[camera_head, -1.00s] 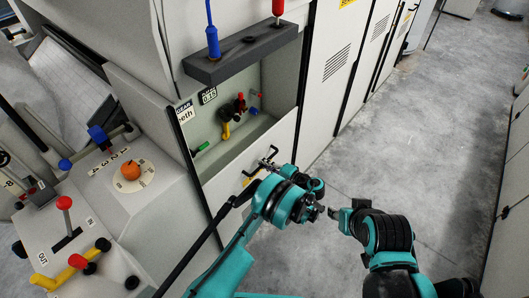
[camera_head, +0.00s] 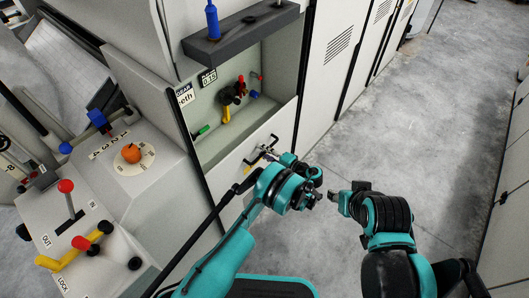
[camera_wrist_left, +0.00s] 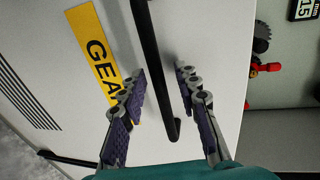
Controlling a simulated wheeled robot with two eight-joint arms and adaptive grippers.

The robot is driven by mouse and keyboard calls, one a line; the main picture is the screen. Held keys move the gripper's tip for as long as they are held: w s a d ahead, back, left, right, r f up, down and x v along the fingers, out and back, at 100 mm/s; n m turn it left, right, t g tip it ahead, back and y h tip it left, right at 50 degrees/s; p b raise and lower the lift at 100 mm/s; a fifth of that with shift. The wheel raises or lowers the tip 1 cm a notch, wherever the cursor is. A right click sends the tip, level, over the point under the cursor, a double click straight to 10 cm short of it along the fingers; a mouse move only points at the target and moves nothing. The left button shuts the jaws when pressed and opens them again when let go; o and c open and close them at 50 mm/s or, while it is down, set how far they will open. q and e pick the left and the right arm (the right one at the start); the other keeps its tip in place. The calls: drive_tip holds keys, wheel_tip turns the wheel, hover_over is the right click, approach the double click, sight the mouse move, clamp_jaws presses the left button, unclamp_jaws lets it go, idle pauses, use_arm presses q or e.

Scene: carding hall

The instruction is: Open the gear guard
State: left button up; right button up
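The gear guard (camera_head: 228,178) is a pale panel below an open recess in the machine. It bears a black bar handle (camera_head: 262,150) and, in the left wrist view, a yellow label (camera_wrist_left: 103,55) whose visible letters read "GEA". My left gripper (camera_head: 270,156) is at the handle. In the left wrist view its fingers (camera_wrist_left: 162,78) are apart, one on each side of the handle bar (camera_wrist_left: 153,62), with gaps visible beside the bar. My right gripper (camera_head: 335,197) hangs over the floor, away from the guard; its finger opening is unclear.
The recess (camera_head: 205,150) holds a dark gear and coloured knobs. A dark ledge (camera_head: 240,36) with a blue lever overhangs it. A control console (camera_head: 90,235) with red, yellow and blue levers and an orange knob stands at left. Grey floor (camera_head: 410,130) is free at right.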

use_arm(q)
drive_tip(key=v, duration=0.7)
drive_tip(key=shift+d, duration=0.25)
drive_tip(key=shift+s, duration=0.15)
